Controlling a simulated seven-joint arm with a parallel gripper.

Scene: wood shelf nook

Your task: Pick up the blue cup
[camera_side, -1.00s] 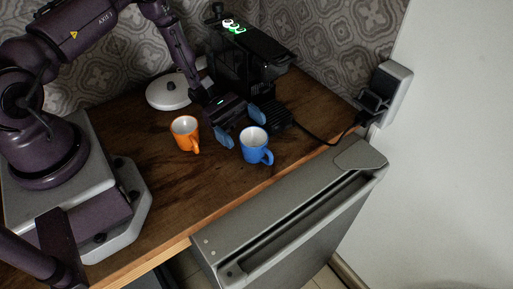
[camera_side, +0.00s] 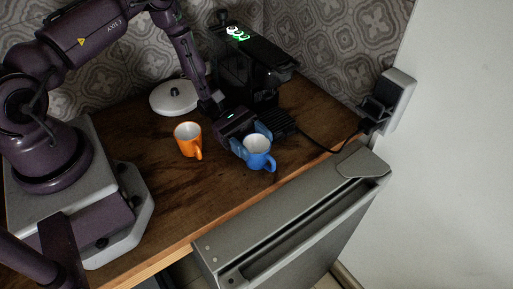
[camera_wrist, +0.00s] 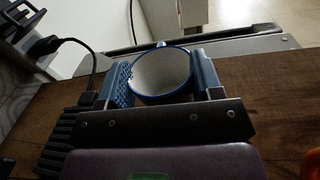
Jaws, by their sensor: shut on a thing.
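The blue cup (camera_side: 257,148) stands upright on the wooden counter in the side view, its white inside facing up and its handle toward the front right. My gripper (camera_side: 251,141) is shut on the cup, with a blue finger pad on each side of it. In the wrist view the cup (camera_wrist: 161,76) sits between the two pads of my gripper (camera_wrist: 163,82), its rim and white inside visible. I cannot tell whether the cup's base touches the counter.
An orange cup (camera_side: 188,140) stands to the left. A black coffee machine (camera_side: 248,70) is behind my gripper, with a round white lid-like thing (camera_side: 174,97) to its left. The grey fridge door (camera_side: 290,225) lies beyond the front edge. The front-left wooden counter (camera_side: 185,205) is clear.

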